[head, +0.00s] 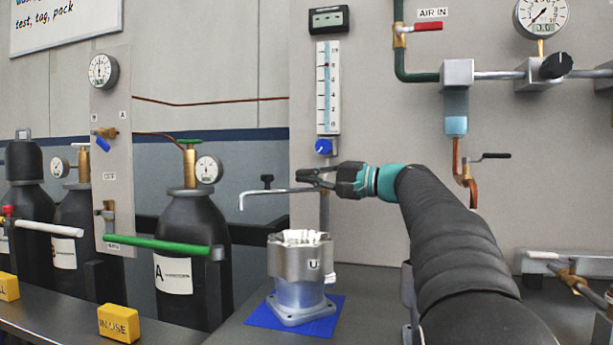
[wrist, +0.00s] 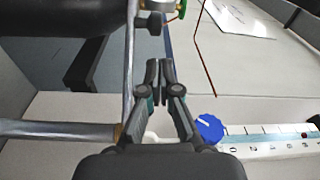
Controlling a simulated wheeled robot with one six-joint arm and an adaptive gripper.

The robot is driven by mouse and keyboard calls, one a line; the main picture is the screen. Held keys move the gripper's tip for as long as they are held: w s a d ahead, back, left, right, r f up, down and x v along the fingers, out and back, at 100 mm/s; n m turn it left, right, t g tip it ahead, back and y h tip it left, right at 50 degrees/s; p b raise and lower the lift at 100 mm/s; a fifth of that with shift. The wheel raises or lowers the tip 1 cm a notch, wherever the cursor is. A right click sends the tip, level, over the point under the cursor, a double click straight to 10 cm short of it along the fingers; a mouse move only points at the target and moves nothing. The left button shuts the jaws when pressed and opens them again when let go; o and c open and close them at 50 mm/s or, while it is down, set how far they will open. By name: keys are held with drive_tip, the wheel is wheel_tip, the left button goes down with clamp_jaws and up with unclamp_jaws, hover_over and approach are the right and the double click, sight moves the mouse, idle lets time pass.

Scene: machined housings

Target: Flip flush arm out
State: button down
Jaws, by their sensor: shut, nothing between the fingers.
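The flush arm (head: 275,192) is a thin silvery tube with a down-bent tip. It reaches left from a thin upright post behind the housing. In the wrist view the arm (wrist: 129,70) runs up the picture, left of my fingers. My gripper (head: 303,178) is shut and empty, at the arm's post end and slightly above it in the head view. In the wrist view my gripper (wrist: 153,75) is close beside the tube; I cannot tell whether they touch. The metal housing (head: 300,268) stands upright on a blue mat (head: 262,317), below and right of the arm's tip.
A black gas cylinder (head: 190,238) with a green bar (head: 165,244) stands left of the mat. A flow tube with a blue knob (head: 323,147) hangs behind my gripper; the knob (wrist: 208,128) also shows in the wrist view. A copper pipe (head: 462,165) hangs at the right.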

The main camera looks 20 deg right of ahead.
sight(285, 191)
drive_tip(key=x, duration=0.7)
drive_tip(key=shift+a+p, duration=0.25)
drive_tip(key=shift+p, duration=0.15)
drive_tip(key=shift+d+r, duration=0.1)
drive_tip(key=shift+d, duration=0.1)
